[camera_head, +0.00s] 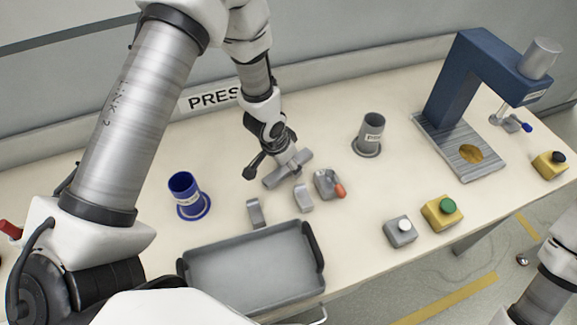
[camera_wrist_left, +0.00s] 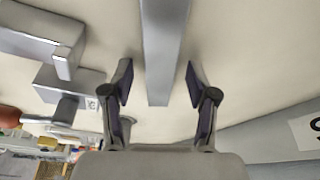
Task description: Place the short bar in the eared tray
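A plain grey bar (camera_head: 274,181) lies at the middle of the table, partly hidden by my left gripper (camera_head: 270,164). In the left wrist view the bar (camera_wrist_left: 165,45) runs between the two fingers of my left gripper (camera_wrist_left: 160,80), with a gap on each side. The gripper is open and not closed on it. The grey eared tray (camera_head: 255,270) with dark handles stands at the front edge and looks empty. My right gripper is outside the view.
A blue cup (camera_head: 187,192) is left, a grey cup (camera_head: 371,132) right. Button boxes (camera_head: 400,232) (camera_head: 440,213) and a blue press (camera_head: 462,75) stand further right.

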